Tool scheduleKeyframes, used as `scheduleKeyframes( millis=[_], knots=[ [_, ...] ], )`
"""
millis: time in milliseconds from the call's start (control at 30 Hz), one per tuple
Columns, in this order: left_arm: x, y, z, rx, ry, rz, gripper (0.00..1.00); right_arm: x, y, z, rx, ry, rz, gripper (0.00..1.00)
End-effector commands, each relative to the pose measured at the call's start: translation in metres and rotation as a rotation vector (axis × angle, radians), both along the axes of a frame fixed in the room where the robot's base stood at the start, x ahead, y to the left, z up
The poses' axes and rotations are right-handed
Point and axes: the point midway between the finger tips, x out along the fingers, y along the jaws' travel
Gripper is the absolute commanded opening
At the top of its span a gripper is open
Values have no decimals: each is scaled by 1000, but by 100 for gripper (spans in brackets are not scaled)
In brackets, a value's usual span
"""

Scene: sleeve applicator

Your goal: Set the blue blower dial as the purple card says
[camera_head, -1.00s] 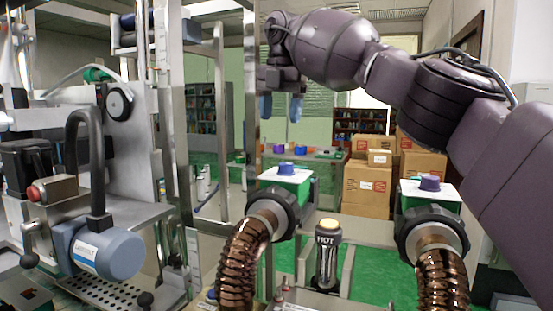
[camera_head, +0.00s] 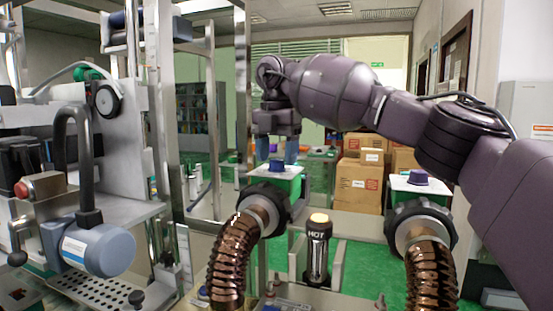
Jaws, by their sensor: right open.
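The blue dial (camera_head: 277,164) sits on the white top of a green box (camera_head: 289,187) behind the left hose nozzle. My right gripper (camera_head: 277,153) points down with its two blue fingertips apart, one to each side of the dial in the picture. I cannot tell whether the fingertips are around the dial or still above it. No grip on it shows. A purple dial (camera_head: 418,177) sits on a second white-topped box to the right. I cannot make out a purple card. My left gripper is not in view.
Two coppery hoses (camera_head: 237,250) (camera_head: 428,275) with dark collars rise in front of the boxes. Between them stands a dark post marked HOT (camera_head: 318,240) with an orange-yellow cap. A metal machine (camera_head: 110,170) fills the left. Cardboard boxes (camera_head: 357,185) stand behind.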

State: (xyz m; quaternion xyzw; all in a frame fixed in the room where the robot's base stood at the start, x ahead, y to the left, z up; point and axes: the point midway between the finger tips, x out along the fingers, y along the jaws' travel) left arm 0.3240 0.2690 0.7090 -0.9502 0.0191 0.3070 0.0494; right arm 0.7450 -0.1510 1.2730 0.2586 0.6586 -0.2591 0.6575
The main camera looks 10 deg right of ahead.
Motion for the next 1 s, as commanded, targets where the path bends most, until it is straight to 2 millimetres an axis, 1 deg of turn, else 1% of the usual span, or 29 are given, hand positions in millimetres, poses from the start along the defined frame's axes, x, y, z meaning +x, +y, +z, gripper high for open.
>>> scheduleKeyframes(
  millis=[33,133,433,467,600,767,800,1000],
  knots=[
    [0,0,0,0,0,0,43,0,-1,-5,-1,1,0,61],
    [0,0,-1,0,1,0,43,0,0,-8,1,-1,-1,61],
    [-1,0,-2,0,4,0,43,0,0,-10,1,-2,-1,61],
    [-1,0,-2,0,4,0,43,0,0,-10,1,-2,-1,59],
    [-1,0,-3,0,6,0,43,0,0,-10,0,-1,-1,38],
    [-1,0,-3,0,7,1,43,0,0,-10,0,-1,0,13],
    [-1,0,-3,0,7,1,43,0,0,-10,0,-1,0,12],
    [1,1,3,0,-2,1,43,-1,0,-7,0,-3,10,12]
  ],
)
